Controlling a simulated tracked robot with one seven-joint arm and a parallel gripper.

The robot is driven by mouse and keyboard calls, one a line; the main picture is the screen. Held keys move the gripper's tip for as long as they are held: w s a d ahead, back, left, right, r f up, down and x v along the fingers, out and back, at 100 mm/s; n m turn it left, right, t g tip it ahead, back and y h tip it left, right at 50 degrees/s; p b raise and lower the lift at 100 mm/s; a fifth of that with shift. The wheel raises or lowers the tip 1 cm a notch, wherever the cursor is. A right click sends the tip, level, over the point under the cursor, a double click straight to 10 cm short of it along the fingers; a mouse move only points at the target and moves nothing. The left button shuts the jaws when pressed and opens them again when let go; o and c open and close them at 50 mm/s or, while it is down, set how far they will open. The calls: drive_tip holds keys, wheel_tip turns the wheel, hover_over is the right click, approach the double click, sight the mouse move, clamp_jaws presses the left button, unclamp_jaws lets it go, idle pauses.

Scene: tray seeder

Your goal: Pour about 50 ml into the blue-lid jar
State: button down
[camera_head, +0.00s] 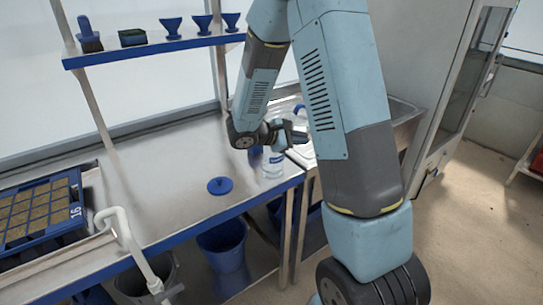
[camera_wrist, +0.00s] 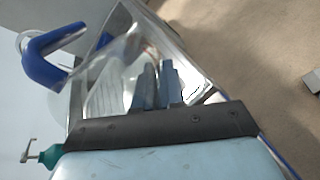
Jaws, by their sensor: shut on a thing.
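A clear jar (camera_head: 272,166) with a pale blue-and-white label stands upright near the bench's front right edge. A round blue lid (camera_head: 220,186) with a knob lies flat on the bench to its left. My gripper (camera_head: 288,136) is just above and right of the jar, partly hidden by my arm. In the wrist view, my two dark fingers (camera_wrist: 156,86) are close together, by a see-through vessel with a thick blue hooked handle (camera_wrist: 52,58). The fingers are shut on this vessel, though the grip itself is unclear. Its contents cannot be made out.
A steel sink (camera_head: 402,108) is right of the bench. A blue seed tray (camera_head: 75,212) lies at the left. A blue shelf (camera_head: 160,47) with funnels hangs at the back. A blue bucket (camera_head: 224,244) is below. The bench's middle is clear.

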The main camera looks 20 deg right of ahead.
drive_tip(key=shift+d+f+y, duration=0.1)
drive_tip(key=shift+f+y, duration=0.3)
drive_tip(key=shift+y, duration=0.6)
drive_tip(key=y, duration=0.1)
drive_tip(key=f+y, duration=0.1)
drive_tip(key=shift+f+g+y, duration=0.25)
drive_tip(key=shift+g+y, duration=0.05)
drive_tip(key=shift+y, duration=0.1)
drive_tip(key=shift+f+y, duration=0.2)
drive_tip(key=shift+y, duration=0.3)
idle(0.7)
drive_tip(key=shift+w+d+f+y+b, duration=0.1)
drive_tip(key=shift+d+y+b, duration=0.35)
drive_tip(key=shift+d+y, duration=0.6)
drive_tip(key=shift+d+y+b, duration=0.45)
drive_tip(key=shift+d+y, duration=0.2)
drive_tip(key=shift+y, duration=0.8)
drive_tip(key=shift+d+f+m+g+y+b, duration=0.15)
drive_tip(key=shift+d+y+b, duration=0.15)
drive_tip(key=shift+y, duration=0.2)
drive_tip(key=shift+d+r+m+g+y+b, duration=0.1)
drive_tip(key=shift+d+m+g+y+b, duration=0.15)
drive_tip(key=shift+y, duration=0.25)
